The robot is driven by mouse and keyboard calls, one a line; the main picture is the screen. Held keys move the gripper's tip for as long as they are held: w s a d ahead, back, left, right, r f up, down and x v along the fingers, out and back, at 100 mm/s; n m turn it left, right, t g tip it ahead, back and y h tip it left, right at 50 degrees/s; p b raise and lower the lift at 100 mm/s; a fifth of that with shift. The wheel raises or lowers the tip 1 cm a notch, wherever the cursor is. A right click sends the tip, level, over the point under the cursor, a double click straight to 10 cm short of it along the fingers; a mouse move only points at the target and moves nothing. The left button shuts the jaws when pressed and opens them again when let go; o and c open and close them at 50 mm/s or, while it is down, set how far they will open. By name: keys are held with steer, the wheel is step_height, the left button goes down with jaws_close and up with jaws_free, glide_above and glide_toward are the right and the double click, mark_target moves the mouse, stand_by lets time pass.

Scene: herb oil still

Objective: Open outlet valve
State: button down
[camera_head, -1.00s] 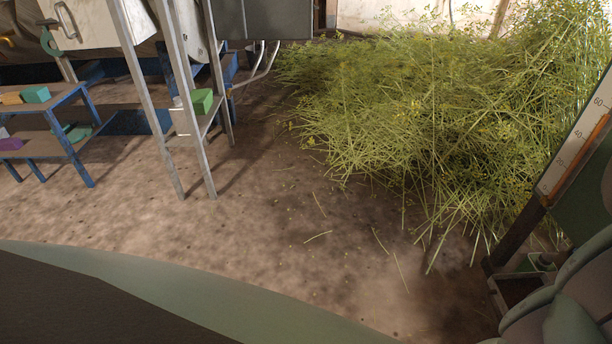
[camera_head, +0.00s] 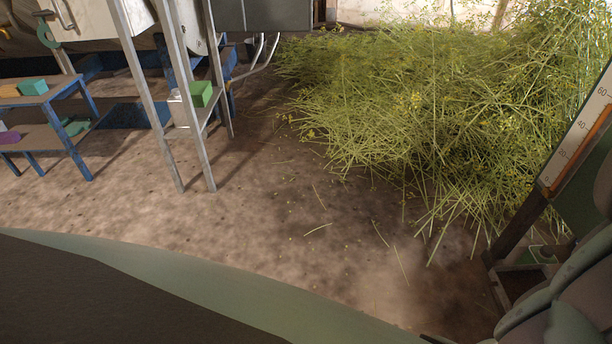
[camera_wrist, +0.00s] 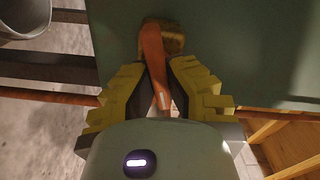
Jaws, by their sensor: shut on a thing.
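In the wrist view, an orange lever (camera_wrist: 153,58), seemingly the outlet valve's handle, runs down between the fingers of my gripper (camera_wrist: 157,76). My gripper's yellow-padded fingers are shut on it. A brass-coloured fitting (camera_wrist: 175,38) sits behind the lever's upper end, against a dull green surface (camera_wrist: 230,50). The lever's lower part passes toward my palm and is partly hidden. The head view does not show the valve or my gripper.
In the head view, a scaled gauge (camera_head: 580,128) stands at the right. A large heap of cut herbs (camera_head: 430,110) fills the back right. Blue shelves (camera_head: 62,140) and a metal-legged stand (camera_head: 150,110) are at the left. The middle floor (camera_head: 270,220) is mostly clear.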

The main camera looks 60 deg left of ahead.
steer(key=shift+f+m+b, duration=0.25)
steer(key=shift+m+b, duration=0.35)
steer(key=shift+m, duration=0.3)
steer(key=shift+f+m+b, duration=0.2)
steer(key=shift+m+b, duration=0.35)
steer(key=shift+m, duration=0.35)
steer(key=c, duration=1.4)
jaws_free()
steer(key=o, duration=0.4)
steer(key=shift+w+d+r, duration=0.15)
steer(key=shift+d+r, duration=0.1)
steer(key=shift+a, duration=0.1)
steer(key=v, duration=0.7)
steer(key=shift+s+a, duration=0.15)
steer(key=shift+s, duration=0.1)
